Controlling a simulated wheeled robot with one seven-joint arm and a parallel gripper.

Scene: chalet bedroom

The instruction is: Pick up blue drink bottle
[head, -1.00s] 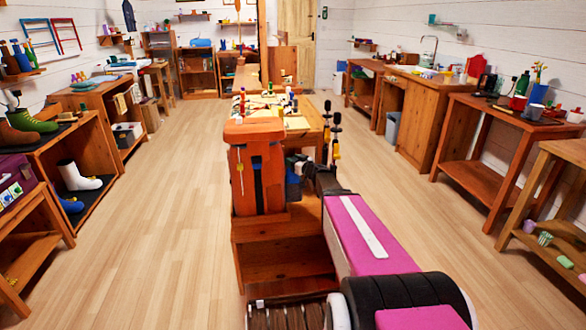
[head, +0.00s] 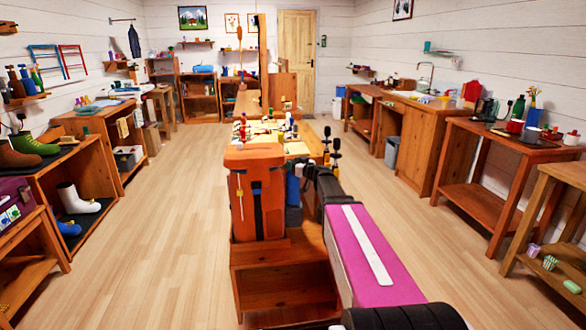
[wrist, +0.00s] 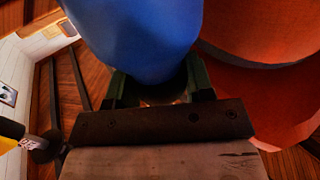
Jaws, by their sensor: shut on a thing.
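The blue drink bottle (head: 293,186) shows in the head view just right of the orange upright container. My gripper is shut on it; in the head view the gripper is small and dark against the bottle's right side, its fingertips hard to make out. In the wrist view the blue bottle (wrist: 140,35) fills the top middle, between the dark green fingers of my gripper (wrist: 160,88). Its lower end is partly hidden by the gripper. From these views I cannot tell whether it clears its support.
The orange container (head: 258,205) stands close left of the bottle; large red-orange curved surfaces (wrist: 265,35) are close beside it in the wrist view. Small items crowd the worktop behind. Wooden benches (head: 505,135) line both walls. Open floor (head: 160,240) lies left and right.

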